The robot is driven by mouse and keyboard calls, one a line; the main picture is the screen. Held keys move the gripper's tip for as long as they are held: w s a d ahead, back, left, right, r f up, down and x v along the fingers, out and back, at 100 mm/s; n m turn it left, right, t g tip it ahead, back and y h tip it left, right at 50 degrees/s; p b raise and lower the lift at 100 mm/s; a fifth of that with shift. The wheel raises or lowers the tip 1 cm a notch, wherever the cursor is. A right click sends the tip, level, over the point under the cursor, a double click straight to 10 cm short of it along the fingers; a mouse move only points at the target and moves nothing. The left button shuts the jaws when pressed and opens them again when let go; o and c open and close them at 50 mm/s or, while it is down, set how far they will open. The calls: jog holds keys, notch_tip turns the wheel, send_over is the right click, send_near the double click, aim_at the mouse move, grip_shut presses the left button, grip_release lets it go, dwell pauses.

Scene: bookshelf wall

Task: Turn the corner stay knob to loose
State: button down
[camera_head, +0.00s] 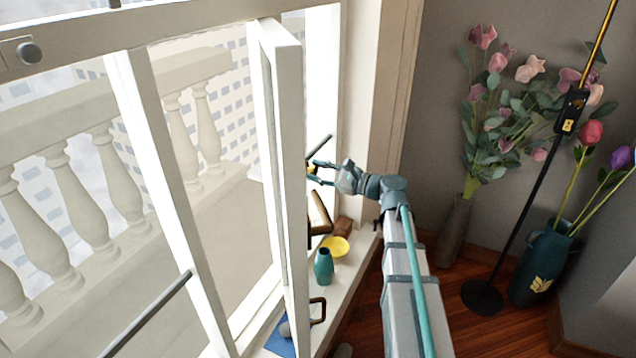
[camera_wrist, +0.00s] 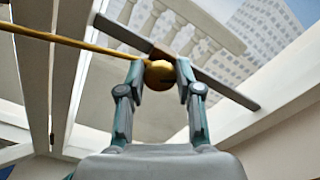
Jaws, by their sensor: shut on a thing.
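The corner stay knob is a round brass ball in the wrist view (camera_wrist: 159,75). It sits between my gripper's two fingertips (camera_wrist: 158,76), which press on it from both sides. A brass rod (camera_wrist: 70,40) runs from the knob to the left, and a grey bar (camera_wrist: 222,88) crosses behind it. In the head view my gripper (camera_head: 316,173) is at the inner edge of the open white window sash (camera_head: 284,120). Only a small yellow part of the knob shows there, and its turn position cannot be told.
A blue flat item (camera_head: 279,341) lies nearer. At the right are flower vases (camera_head: 454,232) and a black lamp stand (camera_head: 513,215). A stone balustrade is outside.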

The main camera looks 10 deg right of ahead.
jog(key=n+b, duration=0.4)
jog(key=b, duration=0.1)
jog(key=n+b, duration=0.2)
jog(key=shift+f+n+b, duration=0.3)
jog(key=shift+f+b, duration=0.1)
jog(key=n+b, duration=0.3)
jog(key=shift+r+n+b, duration=0.15)
jog(key=shift+n+b, duration=0.75)
jog(key=shift+b, duration=0.15)
jog(key=c, duration=0.8)
grip_release()
jog(key=shift+r, duration=0.1)
jog(key=v, duration=1.2)
jog(key=shift+r, duration=0.1)
